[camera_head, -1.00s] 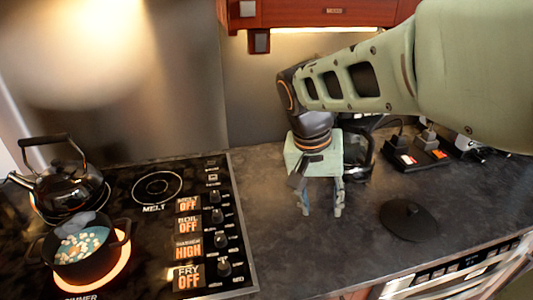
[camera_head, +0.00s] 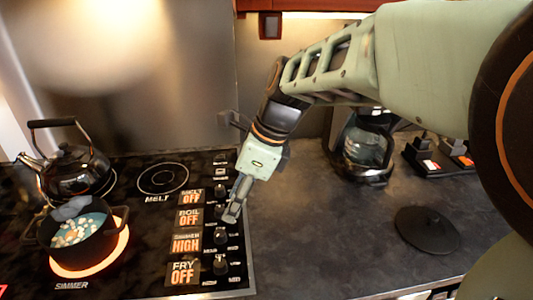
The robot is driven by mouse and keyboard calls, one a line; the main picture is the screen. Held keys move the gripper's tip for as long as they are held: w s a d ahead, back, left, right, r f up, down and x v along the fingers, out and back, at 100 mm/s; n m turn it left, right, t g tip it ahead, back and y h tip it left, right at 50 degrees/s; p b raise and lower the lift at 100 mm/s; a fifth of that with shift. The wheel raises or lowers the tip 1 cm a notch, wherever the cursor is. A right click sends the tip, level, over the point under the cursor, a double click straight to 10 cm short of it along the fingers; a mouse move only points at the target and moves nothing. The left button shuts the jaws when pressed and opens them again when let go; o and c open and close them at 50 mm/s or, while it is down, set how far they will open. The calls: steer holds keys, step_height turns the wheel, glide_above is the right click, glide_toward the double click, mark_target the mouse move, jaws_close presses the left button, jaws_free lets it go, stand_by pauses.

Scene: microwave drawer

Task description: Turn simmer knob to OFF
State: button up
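The simmer knob (camera_head: 221,236) is a small black knob on the right side of the cooktop, beside an orange label reading HIGH (camera_head: 187,241). My gripper (camera_head: 232,212) is above the knob column, its fingertips pointing down just above and to the right of the simmer knob in the picture, close to the boil knob. I cannot tell whether it touches either one. The fingers overlap from this side, so their opening is hidden. The simmer burner (camera_head: 118,252) glows orange under a black pot (camera_head: 85,243).
A fry knob (camera_head: 220,264) sits below, with its label reading OFF. The melt and boil labels also read OFF. A black kettle (camera_head: 73,170) stands at the back left. A coffee maker (camera_head: 365,150) and a black lid (camera_head: 427,229) are on the counter. The counter's middle is clear.

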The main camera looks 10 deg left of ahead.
mark_target(220, 233)
steer(key=b+x, duration=0.1)
steer(key=x, duration=0.9)
steer(key=shift+f, duration=0.3)
jaws_close()
